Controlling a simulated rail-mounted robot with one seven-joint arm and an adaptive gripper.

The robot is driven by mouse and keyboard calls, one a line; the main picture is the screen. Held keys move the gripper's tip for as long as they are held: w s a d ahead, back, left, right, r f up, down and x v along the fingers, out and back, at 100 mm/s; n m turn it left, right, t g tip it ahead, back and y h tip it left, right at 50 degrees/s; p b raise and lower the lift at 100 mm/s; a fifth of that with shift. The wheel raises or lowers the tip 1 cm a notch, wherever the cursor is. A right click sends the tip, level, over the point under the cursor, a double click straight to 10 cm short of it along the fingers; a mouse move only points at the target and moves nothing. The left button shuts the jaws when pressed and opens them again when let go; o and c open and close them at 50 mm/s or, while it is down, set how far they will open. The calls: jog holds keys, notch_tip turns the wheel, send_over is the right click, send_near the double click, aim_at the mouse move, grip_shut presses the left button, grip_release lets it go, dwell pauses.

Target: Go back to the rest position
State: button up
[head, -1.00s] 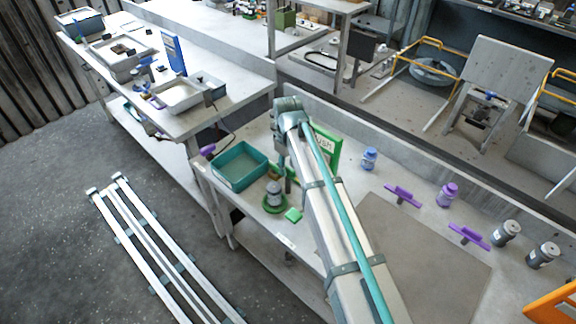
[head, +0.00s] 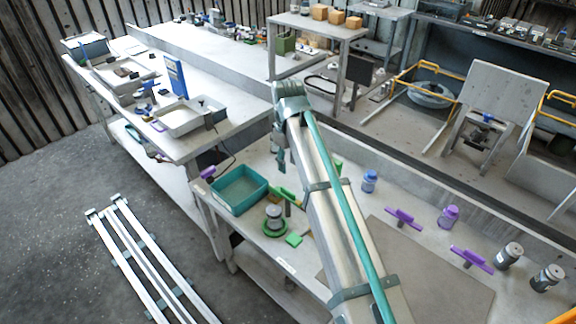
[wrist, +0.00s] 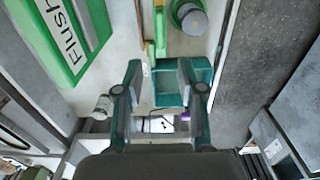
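My gripper (wrist: 159,80) is open and empty in the wrist view, its two dark fingers spread apart. In the head view my gripper (head: 282,160) hangs from the raised arm above the workbench, partly hidden by the wrist. Beyond the fingers is a teal bin (wrist: 168,87), also at the bench's left end in the head view (head: 238,190). A grey cylinder on a green round base (head: 274,226) stands beside the bin. A green sign reading "Flush" (wrist: 75,30) is close at left in the wrist view; in the head view the arm mostly hides it.
Purple-handled pieces (head: 403,217), a blue-purple bottle (head: 369,181), a purple bottle (head: 448,216) and grey cylinders (head: 509,255) stand to the right. A second table (head: 232,110) is at the left. Space above the bench is clear.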

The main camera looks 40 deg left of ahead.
aim_at(288, 190)
notch_tip(288, 190, down, 12)
dwell(0.8)
jog(key=shift+m, duration=0.3)
